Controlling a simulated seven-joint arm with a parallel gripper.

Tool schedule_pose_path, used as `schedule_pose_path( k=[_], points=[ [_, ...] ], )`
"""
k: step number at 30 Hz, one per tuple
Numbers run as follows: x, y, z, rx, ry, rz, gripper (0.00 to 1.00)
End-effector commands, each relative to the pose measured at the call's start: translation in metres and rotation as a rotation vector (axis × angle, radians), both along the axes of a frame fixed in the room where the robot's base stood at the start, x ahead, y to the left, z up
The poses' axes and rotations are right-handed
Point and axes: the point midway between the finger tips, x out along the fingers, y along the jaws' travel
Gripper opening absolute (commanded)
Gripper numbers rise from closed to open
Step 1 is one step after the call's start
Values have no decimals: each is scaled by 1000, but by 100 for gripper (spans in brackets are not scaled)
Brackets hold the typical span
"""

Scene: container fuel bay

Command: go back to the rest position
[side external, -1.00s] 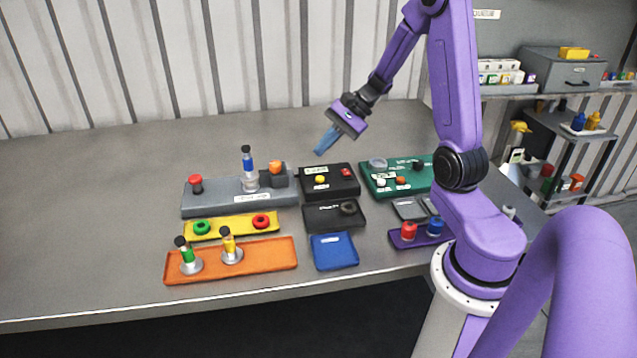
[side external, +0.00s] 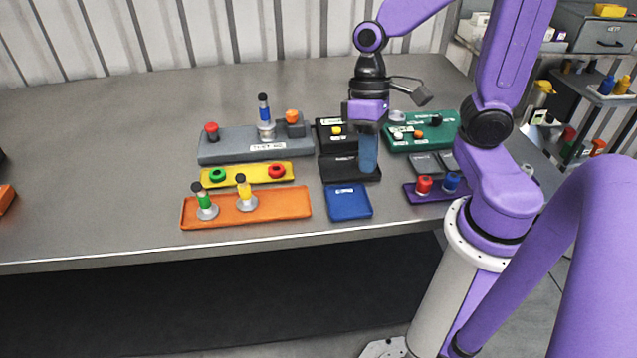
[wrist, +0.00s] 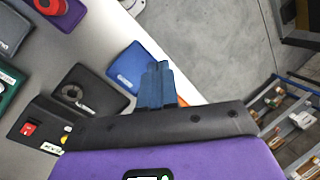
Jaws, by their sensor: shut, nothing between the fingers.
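My gripper (side external: 369,168) hangs pointing down with its blue fingers together and nothing between them. In the side view it overlaps the right end of the black tray (side external: 340,172) and is in line with the blue tray (side external: 349,203); its exact height is hard to tell.
A grey block (side external: 225,147) with a blue-topped post, a yellow tray (side external: 246,175) with rings and an orange tray (side external: 285,208) with two posts stand left. A green panel (side external: 446,138) and a purple tray (side external: 411,191) lie right. The table (side external: 90,190) is mostly clear at left.

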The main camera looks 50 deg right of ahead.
Motion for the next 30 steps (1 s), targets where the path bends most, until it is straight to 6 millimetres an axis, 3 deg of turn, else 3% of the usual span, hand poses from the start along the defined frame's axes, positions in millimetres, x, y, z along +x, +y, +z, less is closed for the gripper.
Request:
schedule_pose_path(
  k=[6,15,30],
  points=[
    [-39,6,5,-66,-130,382,0],
    [-68,6,11,-106,-288,756,0],
    [-72,6,13,-112,-318,821,0]
  ],
)
